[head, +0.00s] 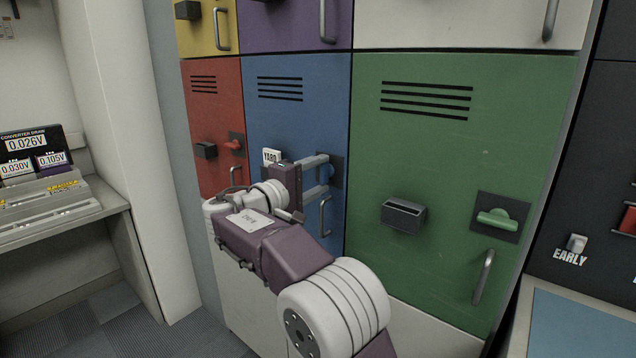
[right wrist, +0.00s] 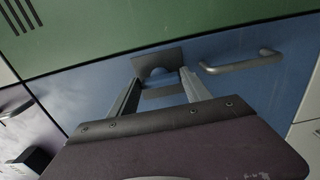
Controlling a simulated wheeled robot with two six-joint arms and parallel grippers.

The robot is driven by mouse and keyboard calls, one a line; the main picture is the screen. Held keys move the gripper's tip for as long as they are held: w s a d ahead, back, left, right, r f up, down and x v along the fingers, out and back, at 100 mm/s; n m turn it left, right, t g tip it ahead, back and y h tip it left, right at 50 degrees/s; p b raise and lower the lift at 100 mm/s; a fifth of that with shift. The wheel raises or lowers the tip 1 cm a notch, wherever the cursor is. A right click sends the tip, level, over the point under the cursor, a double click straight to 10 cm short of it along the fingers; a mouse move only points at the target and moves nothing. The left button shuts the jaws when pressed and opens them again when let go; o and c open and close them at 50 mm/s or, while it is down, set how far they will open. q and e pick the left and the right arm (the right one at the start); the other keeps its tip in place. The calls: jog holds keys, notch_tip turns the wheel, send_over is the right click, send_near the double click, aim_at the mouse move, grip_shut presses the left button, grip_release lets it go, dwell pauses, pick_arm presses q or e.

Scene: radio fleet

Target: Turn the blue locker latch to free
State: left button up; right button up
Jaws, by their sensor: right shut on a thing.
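The blue locker (head: 295,105) stands between the red and green lockers. Its blue latch (head: 327,173) sits on a dark square plate at the door's right side. My right gripper (head: 321,174) is shut on the latch, one finger above it and one below. In the right wrist view my right gripper (right wrist: 161,82) has its fingers on either side of the latch (right wrist: 157,72), in front of its plate. The fingers partly hide the latch, so I cannot tell its exact angle. My left gripper is in neither view.
The blue locker's handle (head: 325,215) is just below the latch, and close by in the right wrist view (right wrist: 240,63). A YARD tag (head: 271,156) is left of the gripper. The green locker (head: 430,145) has a green latch (head: 496,217). A meter bench (head: 60,215) stands left.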

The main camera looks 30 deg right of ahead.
dwell(0.5)
jog(key=o, duration=1.4)
jog(key=shift+s, duration=0.1)
jog(key=shift+c, duration=0.2)
jog(key=v, duration=0.9)
jog(key=shift+d, duration=0.1)
